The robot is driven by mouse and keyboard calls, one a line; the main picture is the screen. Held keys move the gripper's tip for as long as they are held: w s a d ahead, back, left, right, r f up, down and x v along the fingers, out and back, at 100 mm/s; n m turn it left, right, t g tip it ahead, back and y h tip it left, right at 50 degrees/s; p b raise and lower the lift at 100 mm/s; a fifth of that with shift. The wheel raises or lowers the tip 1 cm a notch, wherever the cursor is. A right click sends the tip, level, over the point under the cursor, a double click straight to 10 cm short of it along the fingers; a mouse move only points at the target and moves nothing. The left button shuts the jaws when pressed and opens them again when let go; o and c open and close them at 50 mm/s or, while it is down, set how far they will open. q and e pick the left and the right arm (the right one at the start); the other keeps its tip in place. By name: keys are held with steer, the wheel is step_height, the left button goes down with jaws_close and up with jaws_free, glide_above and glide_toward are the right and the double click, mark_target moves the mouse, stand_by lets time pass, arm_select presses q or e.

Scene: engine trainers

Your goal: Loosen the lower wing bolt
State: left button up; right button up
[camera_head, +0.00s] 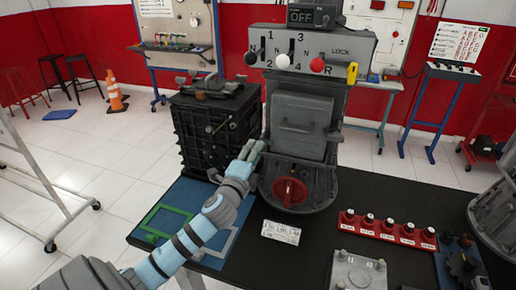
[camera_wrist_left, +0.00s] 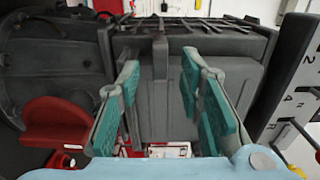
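My left gripper (camera_head: 252,149) is at the left side of the grey gearbox housing (camera_head: 300,108), just right of the black engine block (camera_head: 208,128). In the left wrist view its two teal-padded fingers (camera_wrist_left: 161,75) are apart, with nothing visibly held between them. Beyond them is a grey housing face (camera_wrist_left: 155,95) with a dark upright bar (camera_wrist_left: 160,55) near its top edge. I cannot clearly make out the lower wing bolt in either view; it may be too small or hidden by the gripper. My right gripper is out of view.
The shift-lever panel (camera_head: 310,48) is above. A blue mat (camera_head: 180,195), a white label card (camera_head: 281,232) and a red rack (camera_head: 385,228) lie on the dark table (camera_head: 300,265).

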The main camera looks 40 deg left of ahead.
arm_select(q)
steer(key=x, duration=0.3)
steer(key=shift+c, duration=0.4)
jaws_close()
